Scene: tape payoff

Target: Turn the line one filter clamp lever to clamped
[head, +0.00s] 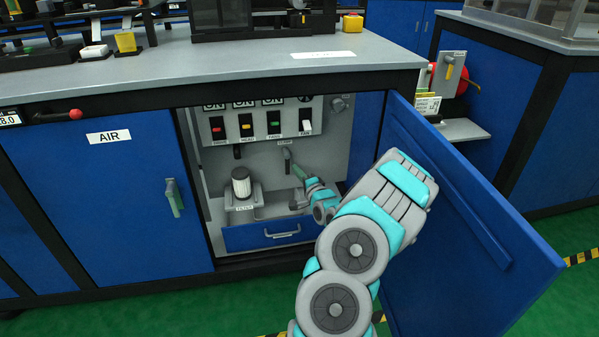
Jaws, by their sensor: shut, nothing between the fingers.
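The filter (241,184) is a white ribbed cylinder with a dark top. It stands upright on a grey block labelled FILTER (245,209), inside the open cabinet under the bench. My gripper (299,172) is inside the cabinet, just below and right of this green handle. It is shut and empty; its fingertips are small, and contact with the lever cannot be made out.
A switch panel (262,124) with several coloured rockers is above. A blue drawer (275,234) lies below the filter. The open blue door (455,215) stands right of my arm. The AIR door (150,205) is shut on the left. Green floor shows in front.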

